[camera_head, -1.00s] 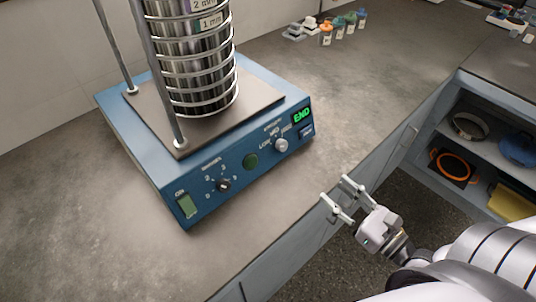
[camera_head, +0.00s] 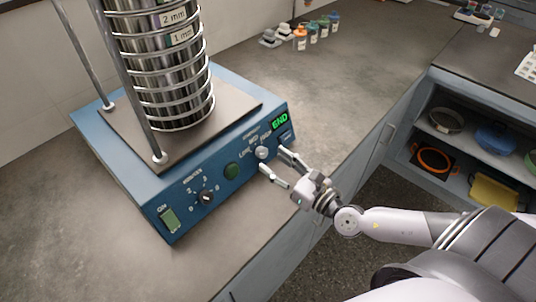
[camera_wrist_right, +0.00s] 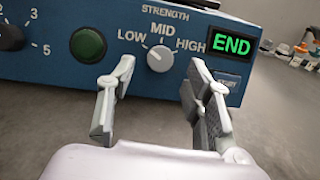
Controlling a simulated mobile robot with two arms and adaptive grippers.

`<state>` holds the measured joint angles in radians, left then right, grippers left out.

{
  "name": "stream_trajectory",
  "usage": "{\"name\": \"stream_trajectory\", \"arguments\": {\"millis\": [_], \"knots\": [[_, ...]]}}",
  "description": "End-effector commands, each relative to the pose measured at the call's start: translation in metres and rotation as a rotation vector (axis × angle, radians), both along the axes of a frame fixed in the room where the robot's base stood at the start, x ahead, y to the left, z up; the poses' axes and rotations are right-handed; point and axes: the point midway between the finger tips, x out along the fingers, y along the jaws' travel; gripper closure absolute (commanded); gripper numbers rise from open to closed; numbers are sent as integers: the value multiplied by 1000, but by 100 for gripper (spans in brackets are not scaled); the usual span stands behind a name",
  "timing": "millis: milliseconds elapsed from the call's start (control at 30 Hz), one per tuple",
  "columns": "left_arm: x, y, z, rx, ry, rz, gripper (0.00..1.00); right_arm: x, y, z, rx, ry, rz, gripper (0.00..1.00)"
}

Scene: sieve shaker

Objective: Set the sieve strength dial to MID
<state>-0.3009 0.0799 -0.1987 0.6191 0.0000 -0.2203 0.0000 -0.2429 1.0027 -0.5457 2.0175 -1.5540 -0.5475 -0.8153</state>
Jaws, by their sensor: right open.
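The strength dial (camera_head: 262,153) is a small light grey knob on the blue front panel of the sieve shaker (camera_head: 150,196). In the right wrist view the dial (camera_wrist_right: 160,58) sits below the MID label, with LOW to its left and HIGH to its right. Its mark seems to point up and slightly left, but the exact setting is hard to read. My right gripper (camera_head: 273,160) is open and empty, just in front of the panel. In the wrist view its fingertips (camera_wrist_right: 161,66) stand either side of the dial, apart from it. My left gripper is not in view.
A green button (camera_wrist_right: 88,45) is left of the dial and a lit END display (camera_wrist_right: 231,44) is right of it. The metal sieve stack (camera_head: 165,75) stands on the shaker. Small capped bottles (camera_head: 318,33) stand farther back. The bench right of the shaker is clear.

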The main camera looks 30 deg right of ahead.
Motion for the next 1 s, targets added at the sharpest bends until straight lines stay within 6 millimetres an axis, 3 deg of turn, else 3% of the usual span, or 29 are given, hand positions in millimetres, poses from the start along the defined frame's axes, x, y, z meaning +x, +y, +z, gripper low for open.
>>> {"name": "stream_trajectory", "arguments": {"millis": [233,633,1000], "knots": [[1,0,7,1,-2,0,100,27,7,1,0,-1,-1,54],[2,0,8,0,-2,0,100,31,9,0,0,1,0,54],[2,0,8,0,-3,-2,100,31,9,0,0,0,0,79]]}}
